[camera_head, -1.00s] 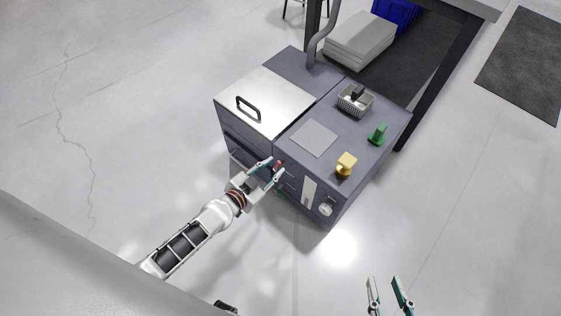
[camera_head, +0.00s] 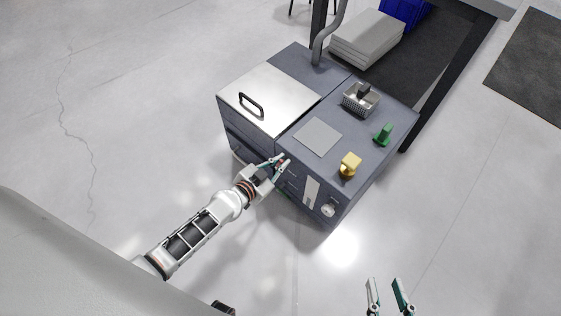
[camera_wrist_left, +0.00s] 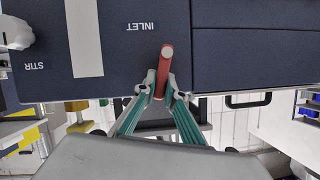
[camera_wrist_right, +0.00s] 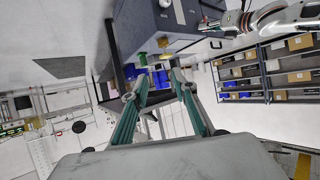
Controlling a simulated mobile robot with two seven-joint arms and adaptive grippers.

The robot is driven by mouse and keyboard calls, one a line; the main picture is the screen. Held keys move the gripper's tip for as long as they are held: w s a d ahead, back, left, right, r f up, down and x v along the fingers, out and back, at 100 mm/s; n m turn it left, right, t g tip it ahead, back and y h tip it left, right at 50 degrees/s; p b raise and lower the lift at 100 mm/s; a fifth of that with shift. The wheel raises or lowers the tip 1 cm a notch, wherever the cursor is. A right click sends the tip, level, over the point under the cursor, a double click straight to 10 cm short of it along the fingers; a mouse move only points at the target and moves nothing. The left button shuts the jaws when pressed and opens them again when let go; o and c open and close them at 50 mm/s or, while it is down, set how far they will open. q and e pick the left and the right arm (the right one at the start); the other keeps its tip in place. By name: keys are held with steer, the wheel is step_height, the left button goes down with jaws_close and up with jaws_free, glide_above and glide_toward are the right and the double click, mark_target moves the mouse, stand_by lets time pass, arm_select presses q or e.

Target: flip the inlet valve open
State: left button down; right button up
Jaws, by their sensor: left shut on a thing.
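The inlet valve's red lever (camera_wrist_left: 164,68) is on the dark front panel, beside the upside-down label INLET in the left wrist view. My left gripper (camera_wrist_left: 165,90) is shut on this lever, with one finger on each side. In the head view, my left gripper (camera_head: 280,164) is at the front face of the machine (camera_head: 362,190) and mostly hides the lever. My right gripper (camera_head: 388,284) is open and empty over the floor at the lower right. Its spread fingers also show in the right wrist view (camera_wrist_right: 156,82).
On the machine top are a yellow object (camera_head: 349,163), a green object (camera_head: 384,134), a metal basket (camera_head: 360,98) and a grey plate (camera_head: 318,136). A lid with a black handle (camera_head: 251,104) is at left. A STIR knob (camera_wrist_left: 18,33) is on the front.

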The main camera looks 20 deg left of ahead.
arm_select(q)
steer(key=shift+a, duration=0.1)
arm_select(e)
steer(key=shift+f, duration=0.1)
arm_select(q)
steer(key=shift+w+a+n+h, duration=0.1)
steer(key=shift+n+h, duration=0.2)
steer(key=shift+a+f+n, duration=0.1)
steer(key=shift+a+n, duration=0.15)
steer(key=shift+n, duration=0.15)
steer(key=shift+g+h+b, duration=0.3)
steer(key=shift+b, duration=0.05)
steer(key=shift+a+n, duration=0.1)
steer(key=shift+n, duration=0.3)
steer(key=shift+w, duration=0.1)
steer(key=c, duration=2.1)
jaws_free()
steer(key=shift+r, duration=0.2)
steer(key=v, duration=1.2)
steer(key=shift+a, duration=0.15)
arm_select(e)
steer(key=shift+w+a+r, duration=0.15)
steer(key=shift+a+r, duration=0.1)
steer(key=shift+r, duration=0.1)
